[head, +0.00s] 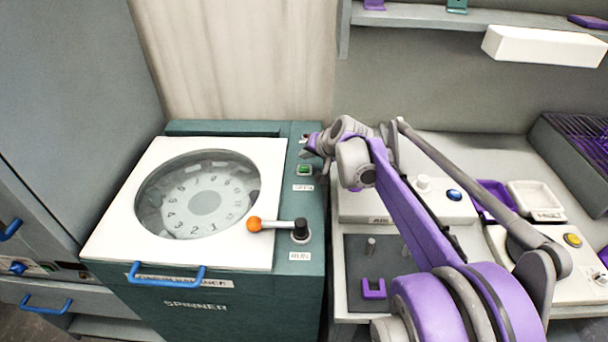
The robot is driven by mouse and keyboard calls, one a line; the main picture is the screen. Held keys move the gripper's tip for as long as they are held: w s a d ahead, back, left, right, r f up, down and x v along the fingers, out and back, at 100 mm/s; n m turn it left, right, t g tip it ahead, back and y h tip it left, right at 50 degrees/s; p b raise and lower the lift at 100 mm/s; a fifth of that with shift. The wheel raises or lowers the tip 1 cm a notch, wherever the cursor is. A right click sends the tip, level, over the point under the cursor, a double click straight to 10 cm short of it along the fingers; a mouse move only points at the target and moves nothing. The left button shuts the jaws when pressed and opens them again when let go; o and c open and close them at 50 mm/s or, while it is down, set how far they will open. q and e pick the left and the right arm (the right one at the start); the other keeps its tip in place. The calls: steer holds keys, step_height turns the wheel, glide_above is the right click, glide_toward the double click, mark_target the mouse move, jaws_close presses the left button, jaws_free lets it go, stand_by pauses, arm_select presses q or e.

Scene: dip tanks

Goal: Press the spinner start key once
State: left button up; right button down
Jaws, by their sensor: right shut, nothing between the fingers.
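The spinner (180,280) is a teal cabinet with a white lid (125,210) and a round window, behind which a numbered disc shows. On its right-hand panel is a green lit key (304,170) in a dark frame, with a small label under it too blurred to read surely. Lower on the panel, a lever with an orange knob (254,224) points left over the lid, above a label that seems to read RUN. My right gripper (308,145) is shut and empty, just behind the green key in the picture; I cannot tell whether it touches the panel. My left gripper is out of view.
Right of the spinner, a bench holds a unit with a blue button (454,195), a unit with a yellow button (572,240) and a white tray (535,198). A shelf with a white box (543,46) hangs above. My right arm crosses over the bench.

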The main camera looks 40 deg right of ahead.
mark_target(304, 169)
steer(key=shift+f+b, duration=0.3)
steer(key=shift+f, duration=0.65)
stand_by(1.3)
steer(key=shift+f, duration=0.4)
